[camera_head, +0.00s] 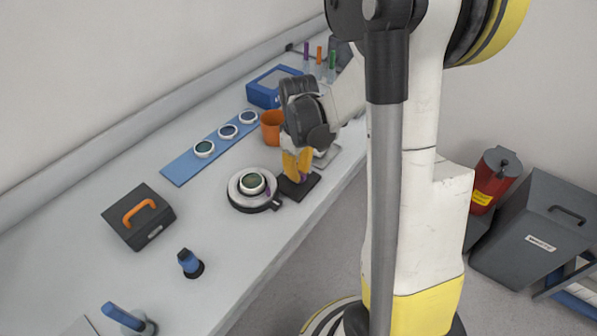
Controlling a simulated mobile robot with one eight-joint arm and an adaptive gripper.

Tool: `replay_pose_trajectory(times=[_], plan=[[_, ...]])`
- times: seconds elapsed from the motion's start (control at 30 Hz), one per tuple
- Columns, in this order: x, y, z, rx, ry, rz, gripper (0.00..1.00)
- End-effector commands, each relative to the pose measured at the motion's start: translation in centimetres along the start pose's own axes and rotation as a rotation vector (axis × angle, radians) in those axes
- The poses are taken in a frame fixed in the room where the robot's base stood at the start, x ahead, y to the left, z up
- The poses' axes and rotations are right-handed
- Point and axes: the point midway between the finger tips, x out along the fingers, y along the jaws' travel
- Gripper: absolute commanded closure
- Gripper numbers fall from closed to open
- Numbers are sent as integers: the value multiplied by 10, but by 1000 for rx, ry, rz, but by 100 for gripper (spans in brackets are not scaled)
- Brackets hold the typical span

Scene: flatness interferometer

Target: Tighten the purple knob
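A small bit of purple (303,178), which looks like the purple knob, shows at the tips of my gripper's orange-yellow fingers. It is over a dark flat base (313,184) near the bench's front edge. My gripper (297,178) points down there, and its fingers hide most of the knob. I cannot tell whether the fingers are shut on it or only around it. To the left, next to the dark base, is a round white and black stage (240,197) with a greenish lens in a white ring (252,183) on top.
A blue strip (178,172) with several ringed lenses, an orange cup (271,126) and a blue case (264,94) stand behind. A black box with an orange handle (137,228) and a blue-topped tool (189,262) are at left. Bare bench lies between them.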

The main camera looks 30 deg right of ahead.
Motion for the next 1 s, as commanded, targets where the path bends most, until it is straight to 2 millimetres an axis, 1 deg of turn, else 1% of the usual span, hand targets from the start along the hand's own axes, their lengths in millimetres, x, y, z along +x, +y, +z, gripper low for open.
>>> replay_pose_trajectory(times=[0.27, 0.47, 0.67, 1.0], plan=[[0, 0, 0, 24, 0, 0, 100], [0, 0, 0, 111, 0, 0, 100], [0, 0, 0, 269, 0, 0, 100], [0, 0, 0, 592, -1, 0, 100]])
